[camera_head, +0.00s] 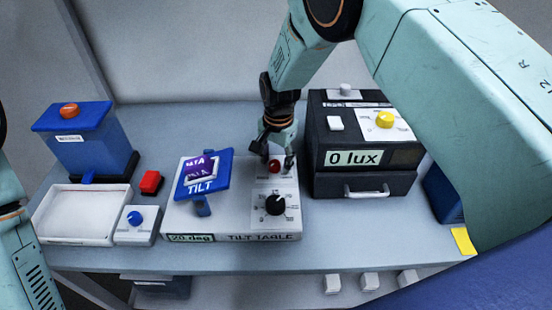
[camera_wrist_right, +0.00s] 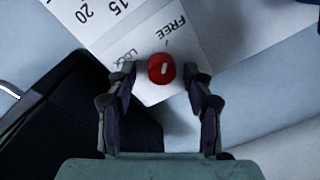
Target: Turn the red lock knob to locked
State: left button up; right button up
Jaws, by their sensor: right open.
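The red lock knob (camera_head: 275,165) sits at the back of the tilt table's (camera_head: 237,220) white panel, behind the black dial (camera_head: 275,204). In the right wrist view the knob (camera_wrist_right: 161,68) is round with a white mark, beside the printed words FREE and LOCK. My right gripper (camera_head: 277,158) is open at the knob; in its wrist view its fingers (camera_wrist_right: 160,82) stand on either side of the knob, with gaps visible. The blue tilt plate (camera_head: 217,180) is tilted, and the display reads 20 deg. Part of my left arm shows at the left edge; its gripper is out of view.
A black box (camera_head: 405,158) reading 0 lux stands close right of the gripper. A white tray (camera_head: 45,216), a blue container (camera_head: 104,150), a red block (camera_head: 151,183) and a blue-knobbed box (camera_head: 152,228) are at left. The table's front strip is clear.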

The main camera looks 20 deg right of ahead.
jog(key=shift+a+r, duration=0.1)
jog(key=shift+a, duration=0.05)
jog(key=c, duration=0.4)
grip_shut()
jog(key=shift+n, duration=0.4)
jog(key=n, duration=0.3)
jog(key=shift+w+n+p, duration=0.1)
jog(key=shift+n+p, duration=0.2)
jog(key=n, duration=0.4)
jog(key=shift+n, duration=0.3)
jog(key=n, duration=0.4)
jog(key=shift+w+n, duration=0.1)
jog(key=shift+n, duration=2.4)
